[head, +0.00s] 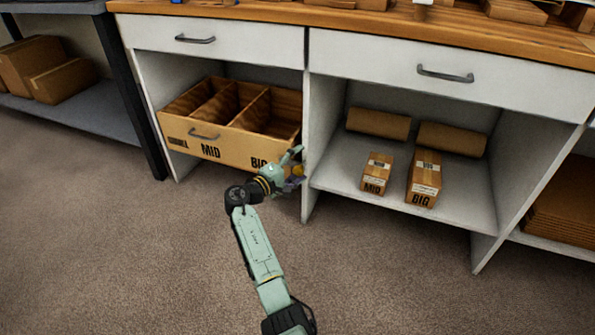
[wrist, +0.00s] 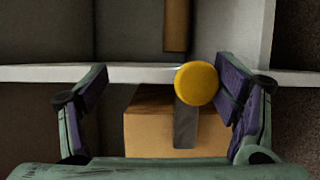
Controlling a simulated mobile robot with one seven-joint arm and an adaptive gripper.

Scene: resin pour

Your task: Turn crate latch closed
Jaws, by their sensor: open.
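The wooden crate (head: 225,146) sits in the left cabinet bay, open-topped with compartments and SMALL, MID and BIG labels on its front. Its latch has a round yellow knob (wrist: 196,83) and a grey bar (wrist: 186,126) that points down in the wrist view, over the crate's wall (wrist: 147,132). My gripper (head: 296,163) is at the crate's right end, beside the cabinet divider. In the wrist view my gripper (wrist: 160,103) is open, with the knob between its fingers, close to the right one. I cannot tell if they touch. In the head view my gripper mostly hides the latch.
The white divider (head: 313,150) stands just right of my gripper. The right bay holds a MID box (head: 377,173), a BIG box (head: 424,178) and two brown rolls (head: 379,123). Drawers with handles (head: 195,39) sit above. The carpet (head: 120,260) in front is clear.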

